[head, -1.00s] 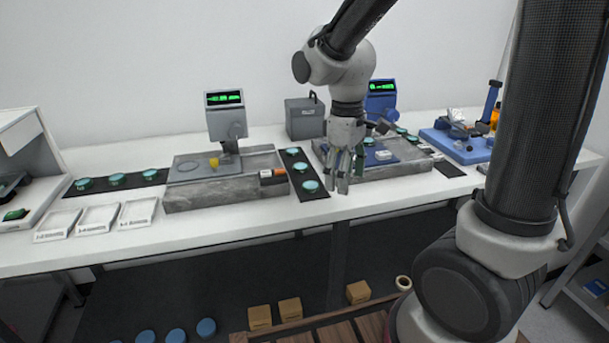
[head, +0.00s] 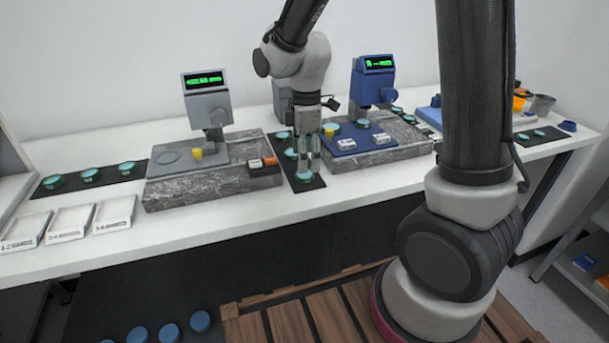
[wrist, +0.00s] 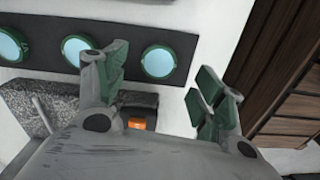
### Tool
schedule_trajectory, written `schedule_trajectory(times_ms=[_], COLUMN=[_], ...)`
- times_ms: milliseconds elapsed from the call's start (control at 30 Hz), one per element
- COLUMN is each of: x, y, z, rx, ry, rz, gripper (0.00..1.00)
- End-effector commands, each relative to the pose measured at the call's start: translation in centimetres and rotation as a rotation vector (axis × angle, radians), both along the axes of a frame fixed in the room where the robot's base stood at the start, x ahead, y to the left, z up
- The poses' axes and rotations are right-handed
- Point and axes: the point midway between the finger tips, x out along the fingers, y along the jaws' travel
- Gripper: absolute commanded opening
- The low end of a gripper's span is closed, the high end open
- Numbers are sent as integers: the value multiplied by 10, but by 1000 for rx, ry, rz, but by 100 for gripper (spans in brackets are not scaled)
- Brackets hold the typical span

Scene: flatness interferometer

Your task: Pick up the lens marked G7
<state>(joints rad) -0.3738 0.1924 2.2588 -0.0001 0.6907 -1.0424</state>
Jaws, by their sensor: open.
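I see several round teal lenses on black mats; no G7 marking can be read. The middle mat (head: 317,184) bears a front lens (head: 305,178), with further lenses behind it. My gripper (head: 307,168) is open and points down over this mat, close to the front lens. In the wrist view, three lenses lie in a row on the dark mat. The rightmost lens (wrist: 157,62) shows in the gap between my open fingers (wrist: 160,78), apart from them. The middle lens (wrist: 73,50) is partly hidden by a finger.
A grey instrument (head: 208,105) on a stone block (head: 170,194) stands left of the mat. A blue instrument (head: 374,85) stands on another block to the right. Another lens mat (head: 108,185) lies left, behind white trays (head: 70,224).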

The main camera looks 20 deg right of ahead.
Motion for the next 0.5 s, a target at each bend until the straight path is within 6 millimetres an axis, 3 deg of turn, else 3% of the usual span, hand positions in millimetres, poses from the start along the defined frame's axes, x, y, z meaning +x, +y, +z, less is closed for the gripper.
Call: schedule_trajectory(times_ms=[233,500], x=[1,1], y=[-1,-1], z=[-37,-44], rx=[-1,0], ry=[2,-1], rz=[-1,-2], gripper=[69,69])
